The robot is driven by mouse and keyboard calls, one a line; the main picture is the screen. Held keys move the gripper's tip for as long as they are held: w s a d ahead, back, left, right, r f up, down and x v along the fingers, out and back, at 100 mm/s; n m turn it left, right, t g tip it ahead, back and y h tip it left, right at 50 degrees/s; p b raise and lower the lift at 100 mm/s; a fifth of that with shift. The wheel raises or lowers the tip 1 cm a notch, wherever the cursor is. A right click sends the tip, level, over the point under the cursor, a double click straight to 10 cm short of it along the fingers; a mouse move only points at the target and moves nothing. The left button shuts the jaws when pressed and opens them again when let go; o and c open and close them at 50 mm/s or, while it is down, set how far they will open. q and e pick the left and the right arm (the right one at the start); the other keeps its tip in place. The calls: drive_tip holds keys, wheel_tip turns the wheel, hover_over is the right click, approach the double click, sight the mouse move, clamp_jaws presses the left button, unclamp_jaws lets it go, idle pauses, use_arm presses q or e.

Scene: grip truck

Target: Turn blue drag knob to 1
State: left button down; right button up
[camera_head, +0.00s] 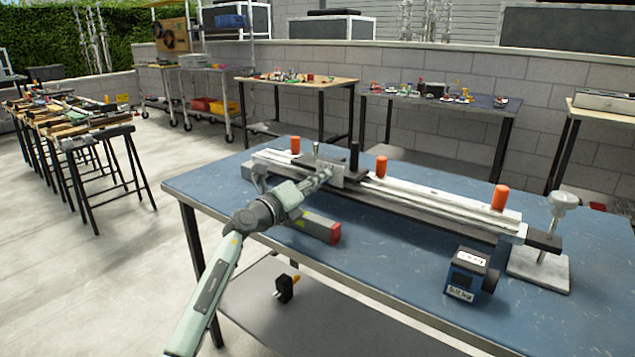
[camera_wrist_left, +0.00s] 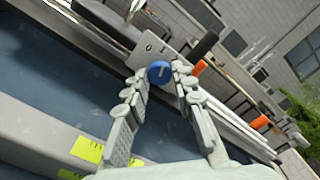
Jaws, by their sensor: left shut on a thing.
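The blue drag knob (camera_wrist_left: 159,72) sits on the grey face of a slider carriage (camera_wrist_left: 150,47). In the left wrist view, the knob is between the fingertips of my left gripper (camera_wrist_left: 158,76), which is shut on it. A pale line shows on the knob, but I cannot read any number it points to. In the head view, my left gripper (camera_head: 318,182) reaches the near face of the carriage (camera_head: 345,170) on the long slider rail (camera_head: 430,199), and it hides the knob. My right gripper is not in view.
The rail lies on a blue-topped table (camera_head: 400,270) with orange posts (camera_head: 499,197) along it. A grey bar with a red end (camera_head: 321,231) lies in front of the rail. A blue-and-black box (camera_head: 466,277) and a metal stand (camera_head: 541,264) are at the right. The table's front middle is clear.

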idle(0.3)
use_arm(q)
drive_tip(key=c, duration=1.3)
unclamp_jaws()
drive_tip(key=shift+o, duration=0.2)
drive_tip(key=v, duration=1.2)
